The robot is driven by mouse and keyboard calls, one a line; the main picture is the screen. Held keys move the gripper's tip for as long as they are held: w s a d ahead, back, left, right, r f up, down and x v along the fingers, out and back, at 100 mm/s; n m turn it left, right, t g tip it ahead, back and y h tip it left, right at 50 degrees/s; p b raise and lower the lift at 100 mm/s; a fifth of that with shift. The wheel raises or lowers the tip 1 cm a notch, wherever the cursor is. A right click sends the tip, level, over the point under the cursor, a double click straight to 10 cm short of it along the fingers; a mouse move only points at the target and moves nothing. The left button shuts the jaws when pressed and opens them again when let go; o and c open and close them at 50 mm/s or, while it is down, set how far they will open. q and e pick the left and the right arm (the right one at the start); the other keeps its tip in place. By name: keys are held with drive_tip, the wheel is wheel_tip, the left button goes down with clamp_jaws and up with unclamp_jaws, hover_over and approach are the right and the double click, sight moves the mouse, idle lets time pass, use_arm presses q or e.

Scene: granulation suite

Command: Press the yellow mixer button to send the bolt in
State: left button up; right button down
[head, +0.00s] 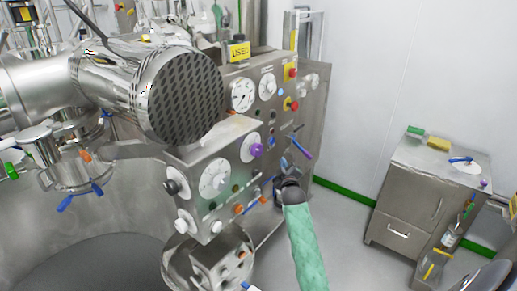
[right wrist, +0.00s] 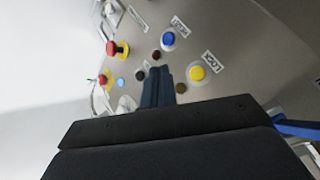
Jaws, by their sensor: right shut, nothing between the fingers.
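The yellow button (right wrist: 197,73) sits on the grey metal panel (right wrist: 245,75) in the right wrist view, to the right of my fingertips. My right gripper (right wrist: 157,74) is shut and empty, with its fingers pointing at the panel. A gap between fingertips and panel cannot be judged. In the head view my right gripper (head: 284,166) is at the side of the steel control panel, below the dials; I cannot make out the yellow button there. No bolt can be made out. My left gripper is not in view.
Near the fingers are a blue button (right wrist: 168,39), a dark red button (right wrist: 156,55), a black button (right wrist: 141,76) and a red emergency stop (right wrist: 113,48). A large steel cylinder (head: 180,95) juts out at left. A steel cabinet (head: 405,200) stands right, with free floor between.

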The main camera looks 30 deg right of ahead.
drive_tip(key=shift+r, duration=0.1)
